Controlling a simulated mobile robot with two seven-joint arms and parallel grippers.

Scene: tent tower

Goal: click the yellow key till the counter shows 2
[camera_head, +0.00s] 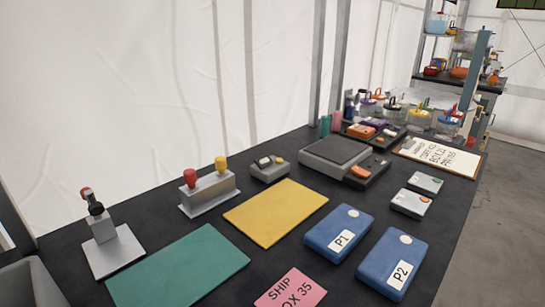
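A small grey counter box (268,174) stands on the dark table, behind the yellow mat. The number on the display is too small to read. Neither of my grippers is in view, and nothing touches the box.
A metal block (210,197) with red and yellow knobs stands left of the box. A yellow mat (277,212) and green mat (180,270) lie in front. A grey scale (335,153) stands to its right. Two blue boxes, P1 (337,232) and P2 (395,265), lie nearer.

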